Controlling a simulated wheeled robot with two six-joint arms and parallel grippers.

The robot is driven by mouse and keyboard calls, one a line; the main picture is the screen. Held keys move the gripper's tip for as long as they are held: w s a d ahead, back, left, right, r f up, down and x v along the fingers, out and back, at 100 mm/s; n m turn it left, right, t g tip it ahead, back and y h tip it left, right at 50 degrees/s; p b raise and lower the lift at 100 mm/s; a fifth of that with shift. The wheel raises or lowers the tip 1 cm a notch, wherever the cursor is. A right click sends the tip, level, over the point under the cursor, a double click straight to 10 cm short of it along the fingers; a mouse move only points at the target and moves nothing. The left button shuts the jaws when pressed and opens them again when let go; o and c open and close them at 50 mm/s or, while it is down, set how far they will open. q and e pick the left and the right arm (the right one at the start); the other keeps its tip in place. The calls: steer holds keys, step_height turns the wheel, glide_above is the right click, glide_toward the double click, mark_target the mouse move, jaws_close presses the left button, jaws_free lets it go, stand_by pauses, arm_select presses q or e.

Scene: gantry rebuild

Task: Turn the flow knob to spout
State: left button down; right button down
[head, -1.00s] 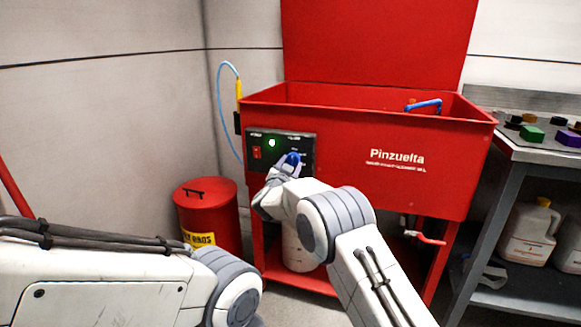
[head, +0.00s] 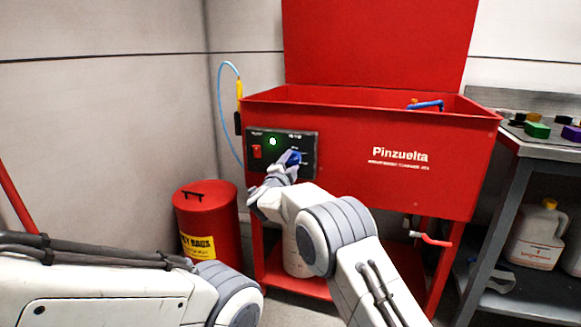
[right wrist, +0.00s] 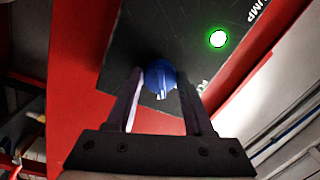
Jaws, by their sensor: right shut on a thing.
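The flow knob (head: 294,157) is a blue round knob on the black control panel (head: 307,141) at the front left of the red parts washer. In the right wrist view the knob (right wrist: 160,77) sits between the two fingers of my right gripper (right wrist: 160,90), with a pale mark at its lower side. My right gripper (head: 288,165) is shut on the knob in the head view and partly covers the panel lettering. Which setting the mark points to cannot be read. My left arm comes in at lower left, its gripper out of view.
A lit green lamp (head: 272,141) and a red switch (head: 257,152) are left of the knob. The red washer tub (head: 460,160) has an open lid. A red waste can (head: 207,215) stands left; a grey bench (head: 545,150) with coloured pieces stands right.

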steer(key=shift+m, duration=0.4)
steer(key=shift+c, duration=1.4)
jaws_free()
steer(key=p+v, duration=0.1)
steer(key=v, duration=0.9)
steer(key=shift+s+p, duration=0.25)
steer(key=shift+p, duration=0.05)
steer(key=shift+a, duration=0.1)
